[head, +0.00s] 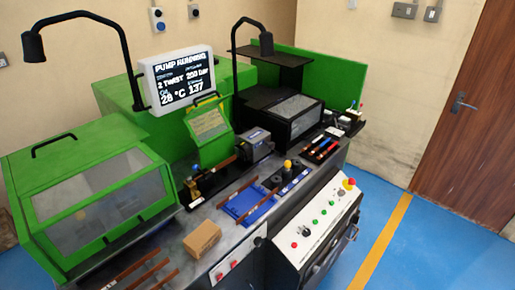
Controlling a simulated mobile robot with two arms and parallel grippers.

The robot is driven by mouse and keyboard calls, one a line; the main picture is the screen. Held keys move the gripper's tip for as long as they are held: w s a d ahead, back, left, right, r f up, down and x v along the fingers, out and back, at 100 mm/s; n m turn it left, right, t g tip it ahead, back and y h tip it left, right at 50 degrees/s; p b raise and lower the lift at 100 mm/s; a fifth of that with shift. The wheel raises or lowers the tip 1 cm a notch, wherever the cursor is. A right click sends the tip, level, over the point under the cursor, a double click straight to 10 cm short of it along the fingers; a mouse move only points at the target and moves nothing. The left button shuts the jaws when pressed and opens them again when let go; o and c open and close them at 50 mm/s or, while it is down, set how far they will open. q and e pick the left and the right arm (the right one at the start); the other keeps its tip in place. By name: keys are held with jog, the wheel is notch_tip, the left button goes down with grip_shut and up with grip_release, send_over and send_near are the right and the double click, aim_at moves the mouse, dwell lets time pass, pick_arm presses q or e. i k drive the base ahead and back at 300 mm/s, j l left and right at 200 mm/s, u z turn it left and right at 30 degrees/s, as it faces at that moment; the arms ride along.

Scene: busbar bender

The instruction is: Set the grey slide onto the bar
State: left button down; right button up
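Neither of my grippers is in the head view. A grey block-like unit (256,147) on the bench right of the small green guard may be the grey slide, but I cannot tell for sure. A copper-brown bar (224,163) runs at a slant beside it, in front of the small green guard. Another brown bar (240,191) lies across the blue tray (262,210). More brown bars (138,266) lie at the front left of the bench. I cannot tell which bar the task means.
A cardboard box (201,239) stands on the bench front. A green-framed enclosure (100,195) fills the left end. A monitor (180,80) and two lamps rise above the bench. A control panel (318,225) with buttons projects at the front right. The blue floor there is clear.

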aim_at(259, 140)
jog(key=u, duration=0.5)
jog(key=i+l+u, duration=0.1)
jog(key=l+u, duration=1.1)
jog(key=l, duration=0.5)
jog(key=k+l+u, duration=0.1)
jog(key=l, duration=0.4)
jog(key=l+u, duration=0.1)
jog(key=l, duration=0.4)
jog(key=k+l, duration=0.1)
jog(key=l, duration=0.4)
jog(key=k+l+u, duration=0.1)
jog(key=l, duration=0.35)
jog(key=k+l, duration=0.1)
jog(key=l, duration=0.4)
jog(key=k+l+u, duration=0.1)
jog(key=l, duration=0.4)
